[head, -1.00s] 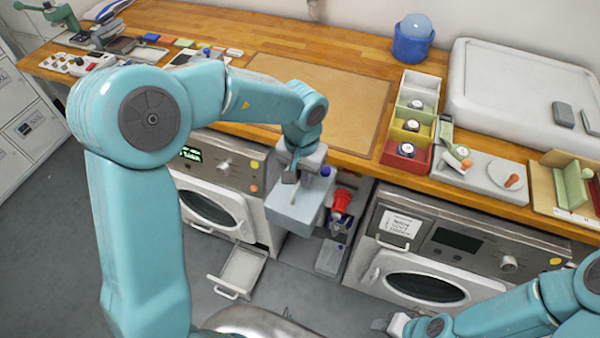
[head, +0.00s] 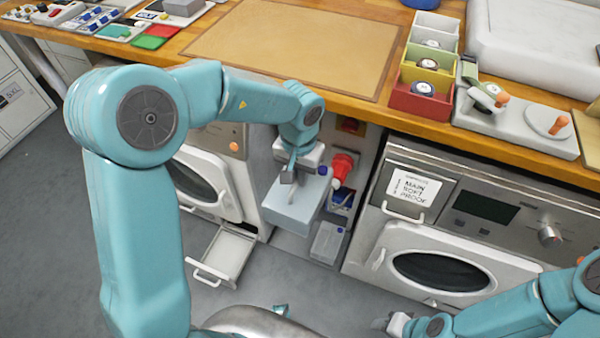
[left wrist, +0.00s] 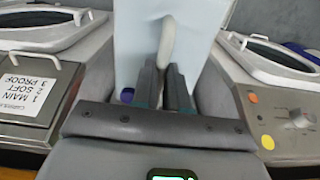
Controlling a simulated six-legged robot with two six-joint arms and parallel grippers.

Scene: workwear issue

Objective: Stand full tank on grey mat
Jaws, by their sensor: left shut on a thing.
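My left gripper (head: 290,180) is shut on the handle of a pale blue, box-shaped tank (head: 292,212). The tank hangs roughly upright in front of the gap between two machines and seems clear of the floor. In the left wrist view the fingers (left wrist: 172,88) close around the tank's pale handle (left wrist: 166,42), with the tank body (left wrist: 137,45) behind it. A blue cap shows beside the handle. I cannot make out how full the tank is. I cannot pick out a grey mat with certainty. My right gripper (head: 394,325) is at the bottom edge, its jaws unclear.
A second grey tank (head: 328,243) with a blue cap stands low in the gap, beneath a red nozzle-like part (head: 343,166). An open drawer (head: 225,255) juts out at left. The right machine (head: 470,225) bounds the gap. The wooden counter (head: 200,38) carries a tan board (head: 290,45).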

